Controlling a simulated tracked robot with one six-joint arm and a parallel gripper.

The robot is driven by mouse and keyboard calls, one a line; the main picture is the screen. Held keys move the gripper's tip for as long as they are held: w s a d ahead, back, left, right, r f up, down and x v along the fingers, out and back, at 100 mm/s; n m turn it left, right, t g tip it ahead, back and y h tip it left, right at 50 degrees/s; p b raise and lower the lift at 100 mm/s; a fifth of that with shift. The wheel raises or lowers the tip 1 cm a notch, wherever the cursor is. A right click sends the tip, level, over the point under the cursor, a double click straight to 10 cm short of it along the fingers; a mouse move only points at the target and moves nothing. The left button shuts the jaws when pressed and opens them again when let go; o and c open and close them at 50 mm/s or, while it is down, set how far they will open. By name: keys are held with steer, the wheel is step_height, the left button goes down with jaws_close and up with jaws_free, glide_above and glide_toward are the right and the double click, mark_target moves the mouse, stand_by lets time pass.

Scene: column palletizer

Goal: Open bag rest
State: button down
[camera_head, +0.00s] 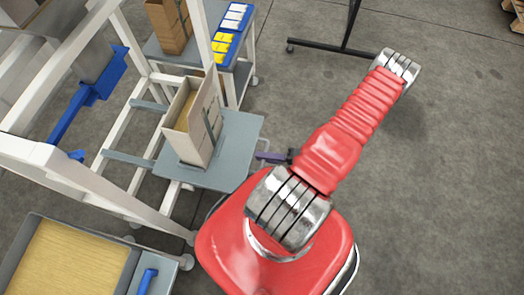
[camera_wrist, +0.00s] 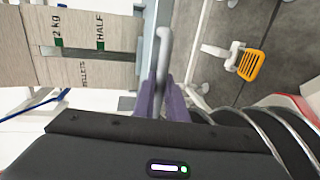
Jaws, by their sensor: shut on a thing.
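The bag rest appears to be the grey plate (camera_head: 233,140) on the white frame, and a tan open-topped bag (camera_head: 197,144) stands upright on it. The bag (camera_wrist: 85,40) also shows at the upper left of the wrist view, with "2 kg" and "HALF" printed on it. A grey handle (camera_wrist: 164,42) sticks out beside the plate's edge in the wrist view. My gripper (camera_head: 262,156) is at the plate's right edge. Its purple fingers, also in the wrist view (camera_wrist: 163,98), are shut on the handle. The handle's lower end is hidden between them.
A cart with blue and yellow items (camera_head: 225,48) and another tan bag (camera_head: 168,25) stands behind. A tray of yellowish material (camera_head: 65,262) is at the lower left. A caster with an orange pedal (camera_wrist: 250,65) shows in the wrist view. Open floor lies right.

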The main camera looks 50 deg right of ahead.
steer(key=shift+f, duration=0.15)
steer(key=c, duration=1.8)
jaws_free()
steer(key=v, duration=1.4)
steer(key=shift+a, duration=0.1)
